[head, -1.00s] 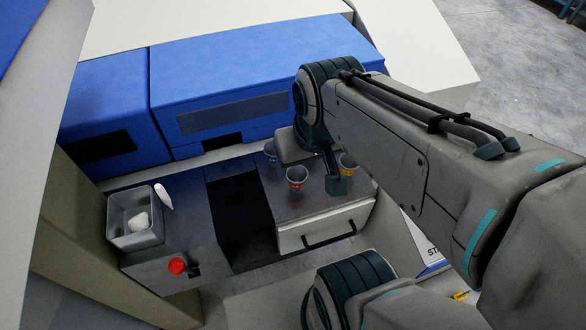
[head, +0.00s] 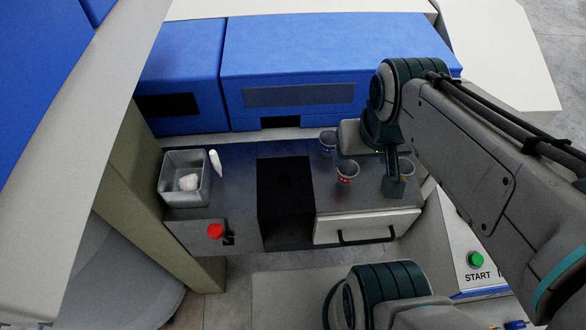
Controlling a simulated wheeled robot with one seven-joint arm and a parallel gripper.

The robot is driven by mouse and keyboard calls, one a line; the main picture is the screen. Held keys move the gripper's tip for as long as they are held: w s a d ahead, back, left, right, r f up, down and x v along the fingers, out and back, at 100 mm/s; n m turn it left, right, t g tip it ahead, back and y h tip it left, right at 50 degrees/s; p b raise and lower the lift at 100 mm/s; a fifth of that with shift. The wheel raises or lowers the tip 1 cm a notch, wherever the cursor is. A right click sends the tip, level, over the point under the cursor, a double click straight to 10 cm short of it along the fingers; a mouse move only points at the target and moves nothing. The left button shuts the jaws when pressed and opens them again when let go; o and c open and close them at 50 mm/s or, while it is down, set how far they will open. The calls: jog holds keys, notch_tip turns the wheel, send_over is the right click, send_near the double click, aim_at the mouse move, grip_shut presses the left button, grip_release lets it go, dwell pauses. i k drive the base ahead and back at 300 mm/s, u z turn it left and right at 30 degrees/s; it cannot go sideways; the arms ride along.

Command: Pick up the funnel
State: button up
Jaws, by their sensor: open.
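No thing in the head view shows clearly as a funnel. A small white tapered piece (head: 215,163) stands or lies on the dark worktop beside the grey bin; its exact shape is too small to tell. My gripper (head: 393,188) hangs low over the right part of the worktop, open, with nothing seen between its jaws. It is just right of a cup with a red band (head: 347,173) and well to the right of the white piece. My arm hides part of the worktop behind it.
A grey bin (head: 170,192) holds a pale lump (head: 189,182). A blue-marked cup (head: 327,142) and a partly hidden cup (head: 407,169) stand near my gripper. A black recess (head: 285,190) splits the worktop. Blue machine housings (head: 300,60) stand behind; a drawer (head: 365,228) is in front.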

aim_at(349, 170)
jog(key=u, duration=0.05)
jog(key=k, duration=0.5)
jog(key=z, duration=1.95)
jog(key=k, duration=0.8)
jog(key=u, duration=1.3)
jog(key=i, duration=0.5)
